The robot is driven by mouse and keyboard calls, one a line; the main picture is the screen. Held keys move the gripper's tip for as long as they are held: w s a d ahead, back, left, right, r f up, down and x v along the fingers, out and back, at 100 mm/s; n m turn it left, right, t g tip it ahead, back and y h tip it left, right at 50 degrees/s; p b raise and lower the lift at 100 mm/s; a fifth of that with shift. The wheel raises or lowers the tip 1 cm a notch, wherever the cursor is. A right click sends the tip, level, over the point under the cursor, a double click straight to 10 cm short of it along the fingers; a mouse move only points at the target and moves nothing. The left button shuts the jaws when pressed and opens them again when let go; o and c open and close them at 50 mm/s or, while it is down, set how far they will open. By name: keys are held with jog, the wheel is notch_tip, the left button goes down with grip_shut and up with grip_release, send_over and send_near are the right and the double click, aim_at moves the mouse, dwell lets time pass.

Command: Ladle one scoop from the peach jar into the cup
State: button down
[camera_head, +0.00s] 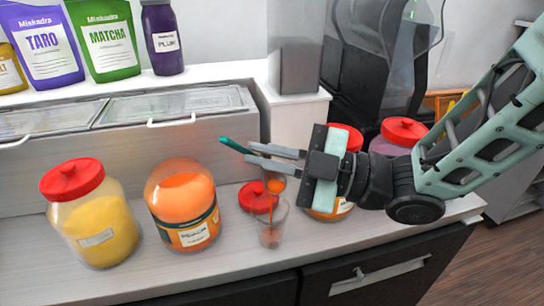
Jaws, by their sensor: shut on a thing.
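The peach jar (183,228) stands on the counter, left of centre, with orange contents and no lid on it. My gripper (248,153) is shut on the ladle, whose teal handle (232,146) sticks out to the left past the fingertips. The ladle's bowl (275,186) hangs below my fingers, looks orange, and is just above the clear cup's mouth. The cup (271,234) stands upright on the counter, right of the peach jar.
A red lid (258,197) lies behind the cup. A yellow jar with a red lid (92,220) stands at the left. Two more red-lidded jars (405,132) are partly hidden behind my arm. Steel bins (170,105) line the back. The front counter strip is clear.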

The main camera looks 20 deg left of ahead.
jog(key=s+f+n+h+b, duration=0.1)
jog(key=s+f+n+b, duration=0.6)
jog(key=b, duration=1.2)
jog(key=shift+s+a+f+g, duration=0.25)
jog(key=shift+s+f, duration=0.5)
jog(key=shift+f, duration=1.15)
